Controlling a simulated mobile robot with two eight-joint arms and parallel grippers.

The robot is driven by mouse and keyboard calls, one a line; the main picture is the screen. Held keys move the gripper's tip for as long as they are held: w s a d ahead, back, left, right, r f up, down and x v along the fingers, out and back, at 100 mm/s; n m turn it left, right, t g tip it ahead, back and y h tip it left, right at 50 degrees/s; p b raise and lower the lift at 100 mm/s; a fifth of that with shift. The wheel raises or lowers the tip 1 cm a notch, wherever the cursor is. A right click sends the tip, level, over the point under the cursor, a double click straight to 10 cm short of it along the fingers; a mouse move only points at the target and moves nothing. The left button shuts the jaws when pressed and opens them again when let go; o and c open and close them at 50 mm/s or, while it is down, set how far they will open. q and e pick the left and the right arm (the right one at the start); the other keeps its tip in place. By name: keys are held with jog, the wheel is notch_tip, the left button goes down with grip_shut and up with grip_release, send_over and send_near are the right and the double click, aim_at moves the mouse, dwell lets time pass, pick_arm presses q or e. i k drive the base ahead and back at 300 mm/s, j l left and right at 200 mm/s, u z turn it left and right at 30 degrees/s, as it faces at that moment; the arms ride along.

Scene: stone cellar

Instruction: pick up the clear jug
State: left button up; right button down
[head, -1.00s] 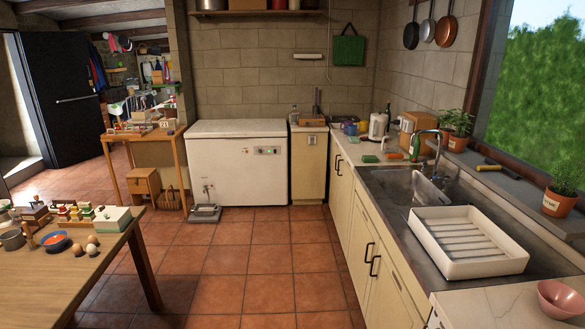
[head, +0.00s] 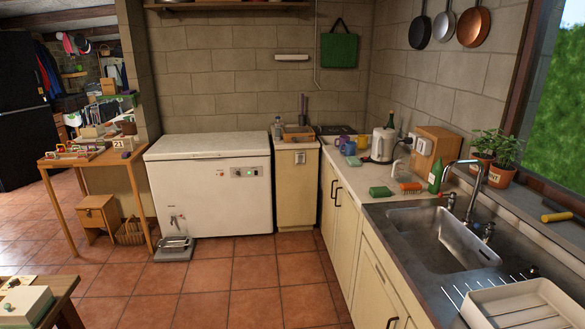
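I cannot make out a clear jug with certainty. A small clear vessel (head: 277,127), too small to tell as jug or bottle, stands at the left back of the narrow cabinet (head: 297,185). A white kettle (head: 383,143) stands on the far part of the counter, with a pale, indistinct item just in front of it. Neither of my grippers shows in the head view.
The counter on the right holds a green sponge (head: 380,191), a red brush (head: 410,187), a green bottle (head: 435,176), a sink (head: 440,240) and a white drying rack (head: 530,305). A white chest freezer (head: 210,185) stands at the back. The tiled floor (head: 240,285) between is clear.

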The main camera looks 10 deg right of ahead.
aim_at(406, 163)
jog(key=i+z, duration=0.1)
jog(key=i, duration=0.4)
jog(key=i+j+z, duration=0.1)
jog(key=i, duration=0.45)
jog(key=i+j+z, duration=0.1)
jog(key=i, duration=0.4)
jog(key=i+z, duration=0.3)
jog(key=z, duration=0.15)
jog(key=i+j+z, duration=0.2)
jog(key=z, duration=0.25)
jog(key=i+j+z, duration=0.25)
jog(key=z, duration=0.2)
